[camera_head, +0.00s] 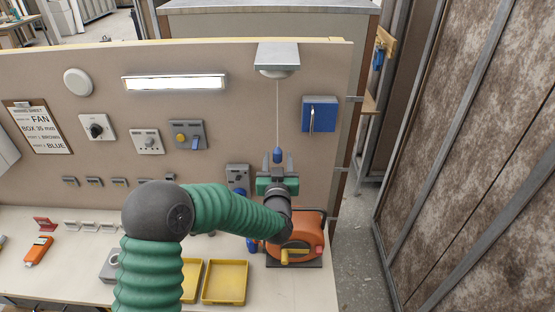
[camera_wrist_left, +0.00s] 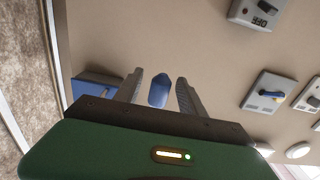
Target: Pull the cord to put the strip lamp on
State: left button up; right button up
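The strip lamp (camera_head: 174,83) is on the upright panel, and its tube looks bright white, as if lit. A pull switch (camera_head: 277,58) juts out at the panel's top. Its thin cord (camera_head: 277,110) hangs straight down to a blue pull knob (camera_head: 277,155). My left gripper (camera_head: 278,162) is just below and around the knob, fingers pointing up. In the left wrist view the knob (camera_wrist_left: 158,90) sits between the two fingers of the gripper (camera_wrist_left: 160,88), with a gap on each side. The fingers are open. My right gripper is in neither view.
A blue box (camera_head: 319,114) is on the panel right of the cord. An orange reel (camera_head: 297,240) and yellow trays (camera_head: 225,283) are on the bench below. The air around the cord is clear.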

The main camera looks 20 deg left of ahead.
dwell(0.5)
pick_arm(q)
jog(key=v, duration=0.8)
jog(key=s+d+f+m+g+h+b, duration=0.1)
jog(key=s+f+m+g+h+b, duration=0.15)
jog(key=s+f+g, duration=0.35)
jog(key=s+d+f+m+g+h+b, duration=0.1)
jog(key=s+d+f+h+b, duration=0.15)
jog(key=f, duration=0.55)
jog(key=s+a+f+g, duration=0.2)
jog(key=s+f+g, duration=0.1)
jog(key=s, duration=0.6)
jog(key=s+a+f+g, duration=0.3)
jog(key=s+g, duration=0.1)
jog(key=s, duration=0.6)
jog(key=shift+a+f+g+b, duration=0.25)
jog(key=shift+f+g+b, duration=0.05)
jog(key=shift+g, duration=0.1)
jog(key=shift+w, duration=0.1)
